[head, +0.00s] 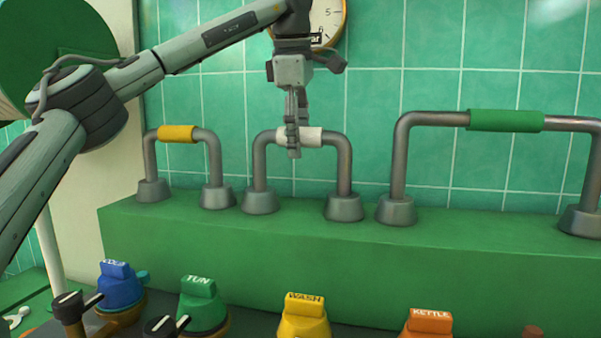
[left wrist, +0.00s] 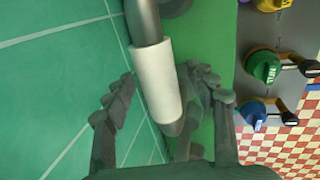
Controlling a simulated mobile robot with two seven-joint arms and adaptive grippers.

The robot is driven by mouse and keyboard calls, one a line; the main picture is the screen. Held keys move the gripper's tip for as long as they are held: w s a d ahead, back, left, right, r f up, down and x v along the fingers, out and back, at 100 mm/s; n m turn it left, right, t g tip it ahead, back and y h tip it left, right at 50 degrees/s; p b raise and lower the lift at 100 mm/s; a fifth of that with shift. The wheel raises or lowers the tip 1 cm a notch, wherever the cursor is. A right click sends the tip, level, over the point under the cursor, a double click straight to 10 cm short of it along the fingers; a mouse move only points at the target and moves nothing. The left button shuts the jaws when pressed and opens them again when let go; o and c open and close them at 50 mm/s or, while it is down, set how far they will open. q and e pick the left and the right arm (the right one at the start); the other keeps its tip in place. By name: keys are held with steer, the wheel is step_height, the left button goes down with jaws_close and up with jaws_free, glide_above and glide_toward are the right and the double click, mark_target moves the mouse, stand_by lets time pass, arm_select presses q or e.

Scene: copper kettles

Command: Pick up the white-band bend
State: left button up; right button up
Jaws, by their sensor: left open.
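The white-band bend (head: 313,135) is a grey pipe arch with a white sleeve on its top bar. It stands upright on two grey feet on a green ledge, in the middle of the head view. My left gripper (head: 294,138) points down at the white band and overlaps it in the head view. In the left wrist view the white band (left wrist: 157,85) runs between the two open fingers of this gripper (left wrist: 160,105). I cannot tell whether either finger touches it. My right gripper is not in view.
A yellow-band bend (head: 177,134) stands to the left and a larger green-band bend (head: 505,121) to the right. The green ledge (head: 260,243) carries all three. A green tiled wall (head: 375,100) is close behind. Several labelled coloured knobs, including yellow WASH (head: 304,312), stand in front.

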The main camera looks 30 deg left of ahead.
arm_select(q)
steer(key=shift+f, duration=0.15)
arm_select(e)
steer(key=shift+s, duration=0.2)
arm_select(q)
steer(key=c, duration=1.2)
steer(key=shift+w, duration=0.1)
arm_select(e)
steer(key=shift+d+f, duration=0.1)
arm_select(q)
steer(key=shift+r, duration=0.25)
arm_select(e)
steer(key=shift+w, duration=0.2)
